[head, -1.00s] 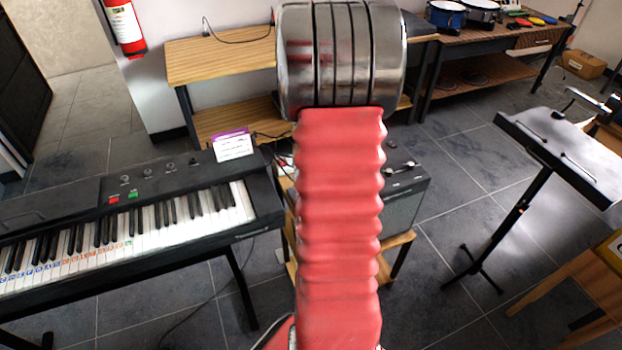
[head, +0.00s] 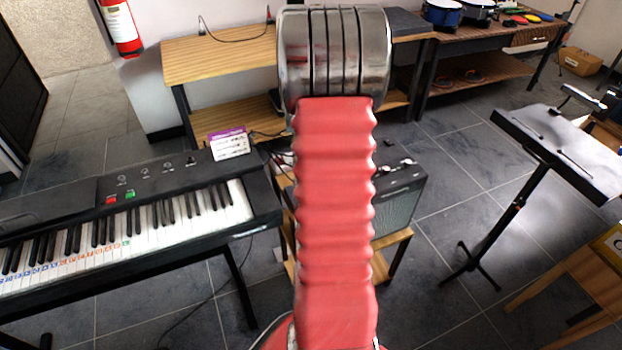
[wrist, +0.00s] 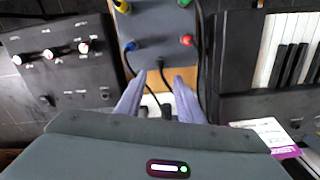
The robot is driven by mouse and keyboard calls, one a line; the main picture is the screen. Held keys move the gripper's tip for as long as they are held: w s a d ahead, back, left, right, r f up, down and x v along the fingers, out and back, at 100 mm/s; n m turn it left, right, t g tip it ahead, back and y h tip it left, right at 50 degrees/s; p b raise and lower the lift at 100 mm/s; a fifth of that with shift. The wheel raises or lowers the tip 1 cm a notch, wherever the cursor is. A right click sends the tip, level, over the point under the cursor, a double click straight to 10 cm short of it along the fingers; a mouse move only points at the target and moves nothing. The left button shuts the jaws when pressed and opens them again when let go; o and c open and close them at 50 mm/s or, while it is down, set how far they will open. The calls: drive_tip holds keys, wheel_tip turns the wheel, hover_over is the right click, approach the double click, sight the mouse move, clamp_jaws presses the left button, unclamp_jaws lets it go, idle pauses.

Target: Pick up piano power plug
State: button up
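In the wrist view the two purple-grey fingers of my gripper (wrist: 158,82) point forward with a clear gap between them. A small black plug-like piece (wrist: 167,112) with a black cable lies in the gap, toward its right side, over a white patch. It looks like the piano power plug, but I cannot tell for sure. The fingers are not visibly closed on it. Ahead is a grey box (wrist: 158,30) with blue, red, yellow and green connectors. The piano (head: 130,225) stands at the left in the head view. My arm hides the gripper there.
A black amplifier (head: 402,200) sits on a low wooden stand right of my arm; its knob panel (wrist: 62,52) is at left in the wrist view. A music stand (head: 545,150) is at right. A wooden bench (head: 215,60) is behind. Cables hang near the fingers.

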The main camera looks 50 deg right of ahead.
drive_tip(key=shift+f, duration=0.85)
drive_tip(key=shift+s+a+f, duration=0.15)
drive_tip(key=shift+f, duration=2.45)
clamp_jaws()
